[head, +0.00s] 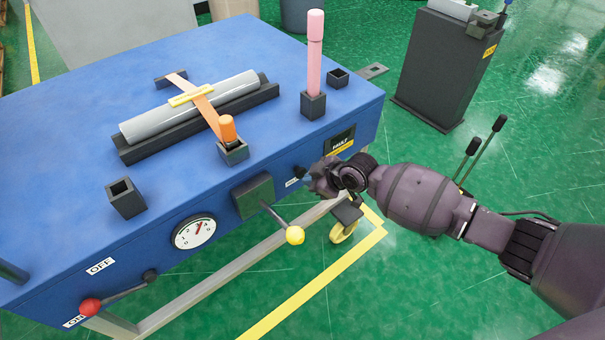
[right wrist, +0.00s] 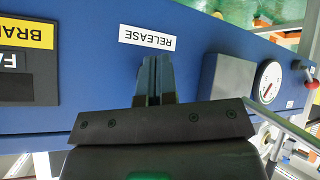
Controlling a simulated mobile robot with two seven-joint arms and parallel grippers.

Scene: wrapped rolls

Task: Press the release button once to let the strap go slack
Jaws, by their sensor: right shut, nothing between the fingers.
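The orange strap (head: 209,112) runs over the grey wrapped roll (head: 165,118), which lies in a dark cradle on the blue bench. A white RELEASE label (right wrist: 147,37) shows upside down on the blue front panel in the right wrist view. The release button itself cannot be made out; the fingers cover the panel just by the label. My right gripper (right wrist: 153,62) is shut and empty, its fingertips at the panel close to the label; I cannot tell whether they touch. In the head view the right gripper (head: 309,176) is at the bench front. My left gripper is not in view.
A crank with a yellow knob (head: 295,235), a dial gauge (head: 194,232) and a red-knobbed lever (head: 91,306) are on the bench front. A FAULT panel (head: 340,143) is close to my right gripper. A pink rod (head: 315,55) stands upright on top.

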